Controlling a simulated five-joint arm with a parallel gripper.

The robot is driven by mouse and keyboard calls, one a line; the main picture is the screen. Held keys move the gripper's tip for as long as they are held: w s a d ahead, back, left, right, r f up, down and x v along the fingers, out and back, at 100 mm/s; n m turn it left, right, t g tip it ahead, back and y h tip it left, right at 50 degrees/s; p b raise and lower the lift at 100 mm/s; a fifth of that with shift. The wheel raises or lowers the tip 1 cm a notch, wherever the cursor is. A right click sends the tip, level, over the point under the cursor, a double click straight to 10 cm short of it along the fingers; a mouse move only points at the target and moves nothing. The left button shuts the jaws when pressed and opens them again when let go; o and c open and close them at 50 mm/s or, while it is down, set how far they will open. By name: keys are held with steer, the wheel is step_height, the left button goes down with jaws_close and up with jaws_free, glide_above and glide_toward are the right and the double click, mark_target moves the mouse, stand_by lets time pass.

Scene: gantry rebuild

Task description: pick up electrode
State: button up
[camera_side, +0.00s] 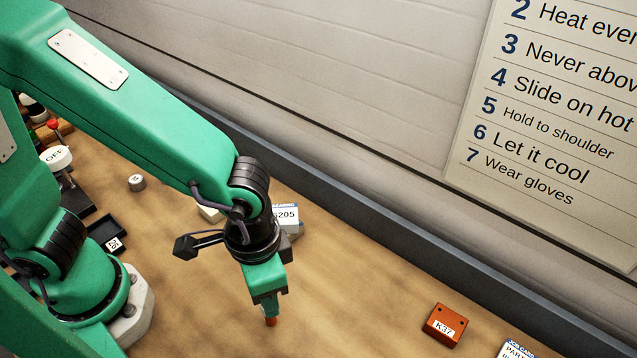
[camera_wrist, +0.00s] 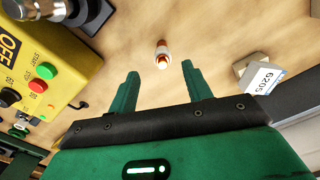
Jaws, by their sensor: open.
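A small white piece with orange-red bands, which looks like the electrode (camera_wrist: 162,55), is on the wooden bench in the wrist view. It lies ahead of the gap between my fingertips, roughly centred. I cannot tell whether it stands or lies. My gripper (camera_wrist: 160,71) is open, with a green finger on each side and nothing between them. In the side view my gripper (camera_side: 268,296) points down above the bench. An orange tip (camera_side: 271,321) shows just below it and is probably the electrode; the rest is hidden by the fingers.
A yellow control box (camera_wrist: 38,70) with buttons stands at left in the wrist view. A box labelled 6205 (camera_side: 288,217) is behind my wrist. An orange K37 block (camera_side: 446,325) is at right. Bench between gripper and block is clear.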

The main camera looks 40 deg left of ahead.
steer(key=shift+f, duration=0.15)
steer(key=shift+f, duration=1.15)
steer(key=shift+w+a+f, duration=0.1)
steer(key=shift+a+f, duration=0.05)
steer(key=shift+f, duration=2.45)
steer(key=shift+c, duration=0.2)
jaws_close()
